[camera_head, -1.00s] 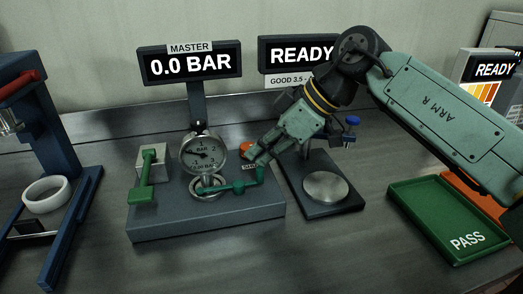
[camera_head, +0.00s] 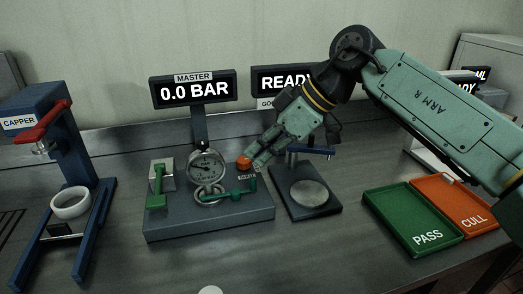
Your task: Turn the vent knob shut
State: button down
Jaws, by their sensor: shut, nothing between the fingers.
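An orange round knob (camera_head: 243,163) stands at the back right of the grey gauge block (camera_head: 205,228). A small label (camera_head: 247,177) in front of it is too small to read for sure, so I cannot confirm that this is the vent knob. My gripper (camera_head: 259,164) is shut and empty, pointing down and left, just right of the orange knob. I cannot tell whether they touch. A green bar handle (camera_head: 236,194) with an upturned end lies in front of the gripper. The dial gauge (camera_head: 207,166) stands left of the knob.
The master display (camera_head: 194,90) reads 0.0 BAR. A green lever (camera_head: 157,186) is at the block's left. A stand with a round plate (camera_head: 309,194) is right of the block. Green PASS (camera_head: 413,220) and orange CULL (camera_head: 455,205) trays lie right; a blue capper (camera_head: 66,150) stands left.

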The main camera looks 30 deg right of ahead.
aim_at(243, 162)
jog(key=k, duration=1)
